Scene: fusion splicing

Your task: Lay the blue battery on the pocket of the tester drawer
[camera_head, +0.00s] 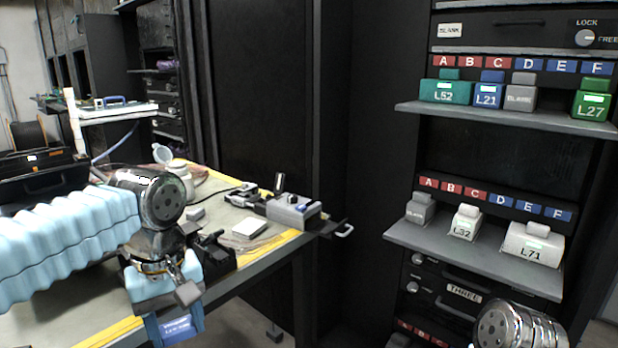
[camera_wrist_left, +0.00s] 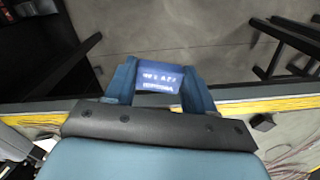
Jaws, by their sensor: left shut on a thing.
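The blue battery (camera_head: 179,329) with pale lettering is held in my left gripper (camera_head: 168,305), low in front of the workbench's front edge. In the left wrist view, the battery (camera_wrist_left: 160,78) sits between the two blue fingers of the left gripper (camera_wrist_left: 160,88), its lettered face showing, with floor beyond it. A grey device (camera_head: 293,208) with a black knob stands at the bench's right end, and a dark drawer-like part with a light handle (camera_head: 343,231) sticks out beside it. I cannot make out a pocket in it. My right gripper is out of view.
The workbench (camera_head: 262,262) has a yellow-striped edge. A white block (camera_head: 250,228), a white bottle (camera_head: 180,181) and small dark tools stand on it. At right, a black rack has grey shelves (camera_head: 475,262) bearing labelled blocks. Floor is open before the bench.

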